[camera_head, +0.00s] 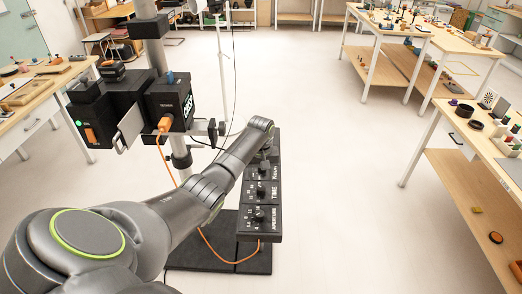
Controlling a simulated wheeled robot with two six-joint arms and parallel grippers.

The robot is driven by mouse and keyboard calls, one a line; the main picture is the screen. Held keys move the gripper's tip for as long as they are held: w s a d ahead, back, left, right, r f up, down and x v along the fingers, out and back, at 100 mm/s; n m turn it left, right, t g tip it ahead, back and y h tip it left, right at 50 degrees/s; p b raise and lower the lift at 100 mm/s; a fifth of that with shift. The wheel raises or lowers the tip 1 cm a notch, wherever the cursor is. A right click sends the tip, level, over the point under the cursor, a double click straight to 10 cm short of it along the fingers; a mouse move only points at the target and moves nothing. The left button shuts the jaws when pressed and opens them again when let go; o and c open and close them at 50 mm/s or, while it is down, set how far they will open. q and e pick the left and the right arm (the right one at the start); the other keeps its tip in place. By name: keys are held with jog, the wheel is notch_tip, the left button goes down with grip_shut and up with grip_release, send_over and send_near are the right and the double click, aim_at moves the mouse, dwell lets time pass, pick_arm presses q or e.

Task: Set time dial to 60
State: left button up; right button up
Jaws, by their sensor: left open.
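A black control panel (246,226) stands upright in the middle, with a column of dials labelled along their right side. The time dial (261,188) is the middle one, a small black knob with a scale too small to read. The aperture dial (259,214) is below it, and another dial (262,167), its label partly legible, is above. My left arm reaches in from the lower left. Its left gripper (266,153) is at the panel's top end, above the time dial and apart from it. The gripper is small and partly hidden by my wrist; it is open. My right gripper is out of view.
A camera rig with black boxes (170,104) hangs on a grey pole left of the panel. An orange cable (203,236) runs down to the black base plate (205,250). Tables with props stand on both sides. The floor (345,190) right of the panel is clear.

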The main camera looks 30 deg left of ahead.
aim_at(261, 187)
pick_arm(q)
notch_tip(261, 187, up, 12)
jog(key=b, duration=0.1)
jog(key=shift+b, duration=0.4)
jog(key=shift+f, duration=0.2)
